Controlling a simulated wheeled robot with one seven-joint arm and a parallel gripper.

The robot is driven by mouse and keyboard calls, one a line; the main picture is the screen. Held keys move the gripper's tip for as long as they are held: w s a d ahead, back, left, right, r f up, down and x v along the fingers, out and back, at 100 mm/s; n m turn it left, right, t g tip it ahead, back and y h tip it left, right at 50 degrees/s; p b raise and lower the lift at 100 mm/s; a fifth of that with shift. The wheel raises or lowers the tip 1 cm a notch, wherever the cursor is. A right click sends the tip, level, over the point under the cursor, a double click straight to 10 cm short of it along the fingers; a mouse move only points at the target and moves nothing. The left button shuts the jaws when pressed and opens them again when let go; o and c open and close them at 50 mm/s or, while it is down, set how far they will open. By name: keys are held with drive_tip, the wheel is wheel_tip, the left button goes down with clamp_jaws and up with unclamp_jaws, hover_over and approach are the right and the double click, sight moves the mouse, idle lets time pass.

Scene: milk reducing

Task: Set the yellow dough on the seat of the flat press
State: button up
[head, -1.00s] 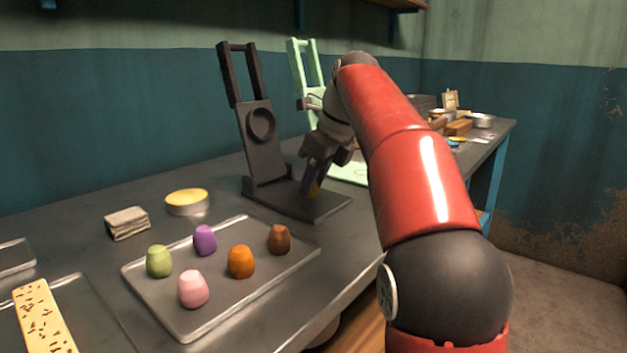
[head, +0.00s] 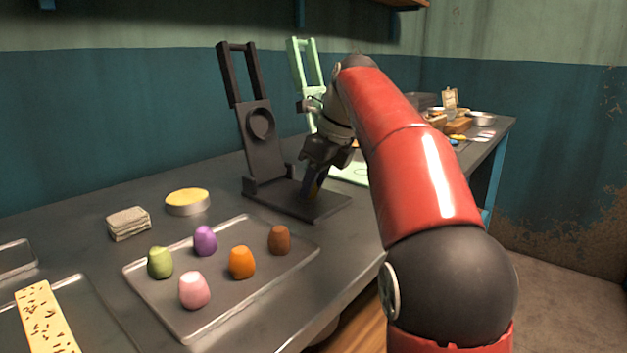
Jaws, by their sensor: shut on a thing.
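The flat press (head: 292,207) is black, with its hinged upper plate (head: 262,150) swung up and its base lying flat on the table. My gripper (head: 312,190) points down at the base of the press, close over its surface. The fingers hide the rest of the dough and part of the seat. I cannot tell whether the dough touches the base.
A tray (head: 205,325) with several coloured dough lumps stands front left. A round yellow-topped tin (head: 187,203) and a stack of pale squares (head: 128,223) lie behind it. A light green press (head: 305,70) stands behind the black one.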

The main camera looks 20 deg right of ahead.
drive_tip(key=shift+f, duration=0.2)
idle(0.7)
drive_tip(key=o, duration=1.5)
drive_tip(key=shift+r+p, duration=1.1)
drive_tip(key=shift+r, duration=2.4)
